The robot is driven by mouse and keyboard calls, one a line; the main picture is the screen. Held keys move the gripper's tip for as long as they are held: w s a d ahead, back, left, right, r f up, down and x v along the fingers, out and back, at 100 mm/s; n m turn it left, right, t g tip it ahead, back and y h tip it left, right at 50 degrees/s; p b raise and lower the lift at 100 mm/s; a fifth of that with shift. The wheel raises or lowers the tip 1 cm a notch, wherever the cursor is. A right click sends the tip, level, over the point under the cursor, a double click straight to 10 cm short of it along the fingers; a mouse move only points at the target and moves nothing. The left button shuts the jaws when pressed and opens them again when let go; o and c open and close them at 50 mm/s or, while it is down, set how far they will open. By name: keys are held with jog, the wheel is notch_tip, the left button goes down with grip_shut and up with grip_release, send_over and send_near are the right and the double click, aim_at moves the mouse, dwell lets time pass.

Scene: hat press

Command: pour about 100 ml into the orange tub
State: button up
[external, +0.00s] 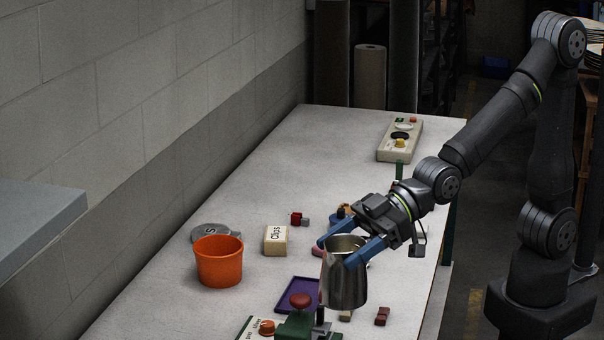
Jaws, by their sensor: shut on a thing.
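The orange tub (219,263) stands upright on the left part of the white table, open at the top. I cannot see what is inside it. My gripper (346,252) is shut on a metal jug (345,283), with its blue fingers around the upper part. The jug is upright, to the right of the tub and apart from it. Its mouth shows a grey inside; I cannot tell the liquid level. I cannot tell whether its base touches the table.
A box marked Clips (275,240) and a grey disc (209,233) sit near the tub. A control panel (389,150) is at the back. The wall borders the left.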

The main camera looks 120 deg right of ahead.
jog(key=shift+r, duration=0.15)
notch_tip(320, 180, up, 10)
jog(key=r, duration=0.1)
jog(key=w+d+f+m+h, duration=0.1)
jog(key=d+f, duration=0.1)
jog(key=d, duration=1.2)
jog(key=w+d+f, duration=0.1)
jog(key=d+f, duration=0.1)
jog(key=d, duration=1.3)
jog(key=s+d+r+n+y, duration=0.15)
jog(key=s+d, duration=0.35)
jog(key=d, duration=0.7)
jog(key=s+d+r+n+y, duration=0.1)
jog(key=s+d+r, duration=0.1)
jog(key=s+d, duration=0.65)
jog(key=w+d+f, duration=0.1)
jog(key=f, duration=1)
jog(key=w+d+f, duration=0.1)
jog(key=d+f, duration=0.1)
jog(key=f, duration=0.9)
jog(key=shift+w+f, duration=0.2)
jog(key=shift+f, duration=0.15)
jog(key=shift+m, duration=0.25)
